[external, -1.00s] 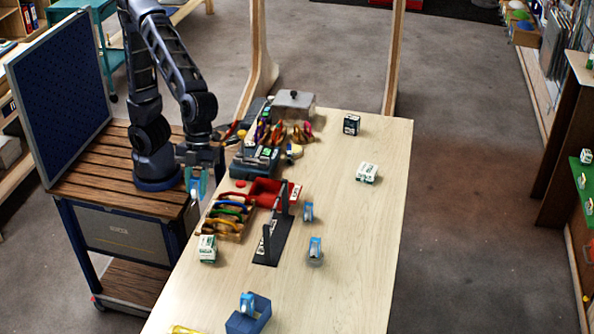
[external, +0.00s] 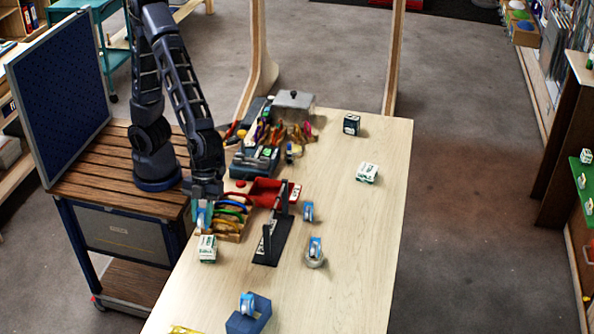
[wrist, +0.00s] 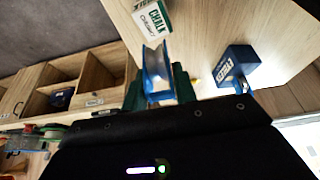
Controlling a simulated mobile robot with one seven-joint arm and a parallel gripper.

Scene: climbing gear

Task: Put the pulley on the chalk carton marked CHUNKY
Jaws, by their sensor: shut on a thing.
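A blue pulley with a pale wheel (wrist: 157,72) is between the green fingers of my gripper (wrist: 160,92) in the wrist view. In the external view, my gripper (external: 203,208) is shut on this pulley (external: 203,221), just above and behind a white-and-green chalk carton (external: 207,249) near the table's left edge. The pulley and carton look apart. The carton also shows in the wrist view (wrist: 150,17), beyond the pulley, with CHALK readable; the smaller word below is hard to read. Another white-and-green carton (external: 366,173) and a dark carton (external: 351,124) stand farther off.
A black stand (external: 271,240), a red bin (external: 270,190) and other blue pulleys (external: 308,211) are to the right. A blue block (external: 248,320) stands nearer the front. The table's right side is mostly clear.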

